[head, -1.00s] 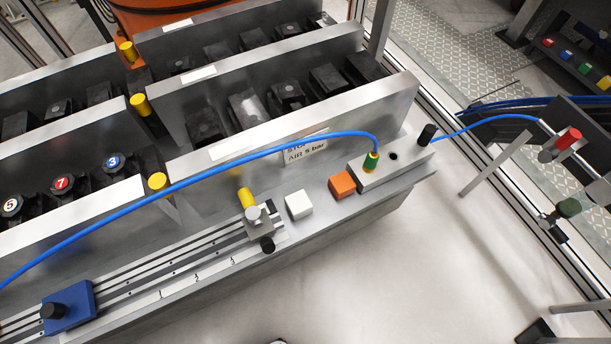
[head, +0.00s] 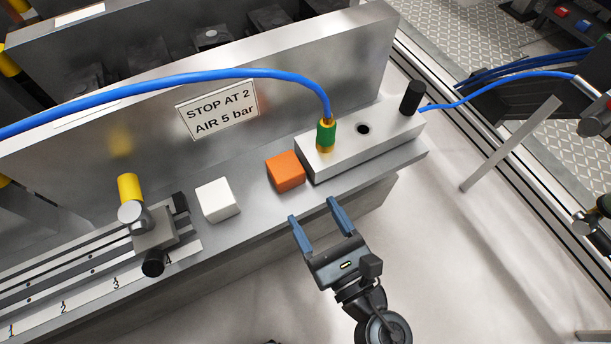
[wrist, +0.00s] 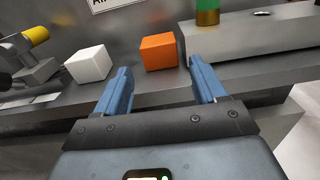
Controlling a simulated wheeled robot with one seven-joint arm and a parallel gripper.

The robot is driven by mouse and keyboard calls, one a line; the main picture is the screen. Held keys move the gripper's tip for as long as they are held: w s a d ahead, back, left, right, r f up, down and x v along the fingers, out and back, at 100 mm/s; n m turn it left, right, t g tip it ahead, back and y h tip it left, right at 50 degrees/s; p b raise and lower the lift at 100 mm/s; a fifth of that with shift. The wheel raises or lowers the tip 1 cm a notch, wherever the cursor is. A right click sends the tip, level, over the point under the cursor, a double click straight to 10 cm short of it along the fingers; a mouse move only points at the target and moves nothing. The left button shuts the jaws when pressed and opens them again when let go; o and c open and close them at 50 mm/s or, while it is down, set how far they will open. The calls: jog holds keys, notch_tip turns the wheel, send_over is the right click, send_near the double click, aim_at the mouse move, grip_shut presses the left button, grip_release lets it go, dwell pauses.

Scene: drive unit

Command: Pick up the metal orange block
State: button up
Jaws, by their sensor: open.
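The orange block (head: 286,171) sits on the metal ledge, just left of the long light-grey block with the green fitting. In the wrist view the orange block (wrist: 159,52) is ahead of the fingers, between their lines. My gripper (head: 314,211) is open and empty, with two blue fingers pointing toward the ledge. It is on the near side of the orange block and apart from it. The wrist view shows the open fingers (wrist: 160,76) with nothing between them.
A white block (head: 217,200) sits left of the orange one. A grey fitting block (head: 350,146) stands close on the right, with a green fitting (head: 326,134) and blue hose (head: 200,80) arching above. A metal wall with a sign (head: 217,109) rises behind. A slide rail (head: 100,265) lies left.

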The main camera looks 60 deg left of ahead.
aim_at(292, 178)
jog(key=shift+w+a+r+b, duration=0.1)
jog(key=shift+a+b, duration=0.35)
jog(key=shift+a, duration=1.55)
jog(key=shift+w+a+b, duration=0.1)
jog(key=shift+a+b, duration=0.3)
jog(key=shift+a, duration=1.6)
jog(key=shift+c, duration=0.5)
jog(key=shift+r, duration=0.1)
jog(key=c, duration=1)
jog(key=shift+o, duration=0.2)
jog(key=shift+r, duration=0.1)
